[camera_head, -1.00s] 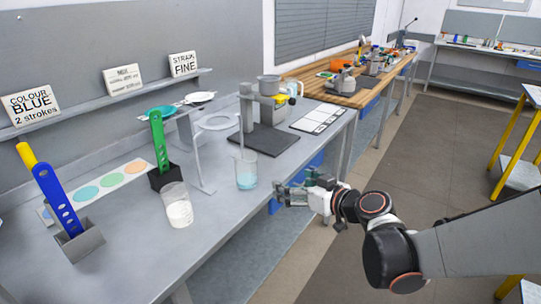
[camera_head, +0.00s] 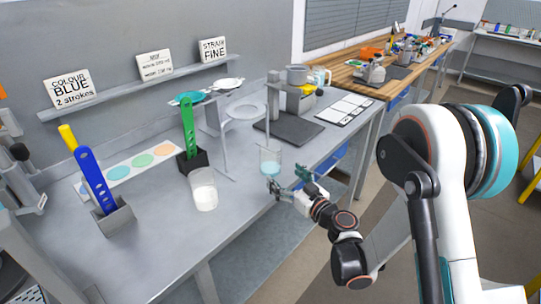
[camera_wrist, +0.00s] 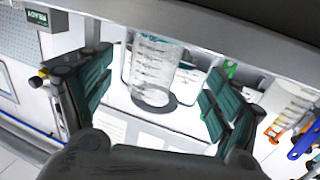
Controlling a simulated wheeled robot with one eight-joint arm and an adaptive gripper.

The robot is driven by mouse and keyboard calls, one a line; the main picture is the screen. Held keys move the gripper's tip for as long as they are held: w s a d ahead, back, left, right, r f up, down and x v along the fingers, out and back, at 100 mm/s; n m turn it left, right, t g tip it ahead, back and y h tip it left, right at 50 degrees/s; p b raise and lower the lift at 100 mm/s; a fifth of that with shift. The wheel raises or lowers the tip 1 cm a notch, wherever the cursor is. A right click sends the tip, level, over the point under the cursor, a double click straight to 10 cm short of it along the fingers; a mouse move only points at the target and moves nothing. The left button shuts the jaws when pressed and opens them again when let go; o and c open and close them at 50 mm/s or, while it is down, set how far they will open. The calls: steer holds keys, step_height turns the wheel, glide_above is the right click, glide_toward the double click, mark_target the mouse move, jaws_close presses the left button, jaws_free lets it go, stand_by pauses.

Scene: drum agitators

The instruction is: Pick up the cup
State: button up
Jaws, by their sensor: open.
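No thing is marked as the cup. A clear glass beaker (camera_head: 270,160) with pale blue liquid stands upright near the front edge of the grey bench. My gripper (camera_head: 287,182) is open and empty just in front of this beaker, at the bench edge. In the wrist view a clear graduated beaker (camera_wrist: 155,62) shows ahead, between the two dark green fingers of my gripper (camera_wrist: 157,90); I see no contact. A grey cup-shaped vessel (camera_head: 297,75) and a pale mug (camera_head: 320,76) are farther back.
A dark-based stand (camera_head: 290,128) is behind the blue-liquid beaker. A green paddle (camera_head: 188,128) and a blue paddle (camera_head: 94,180) stand in holders to the left. A strip of coloured discs (camera_head: 140,165) lies between them. The front bench between the left holder and beakers is clear.

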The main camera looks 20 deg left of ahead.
mark_target(276, 168)
steer(key=x, duration=0.3)
steer(key=shift+w+a+f, duration=0.1)
steer(key=shift+w+a, duration=0.1)
steer(key=shift+a, duration=0.05)
steer(key=shift+b+x, duration=1.15)
steer(key=shift+x, duration=1.8)
steer(key=shift+w+d, duration=0.1)
steer(key=c, duration=1.2)
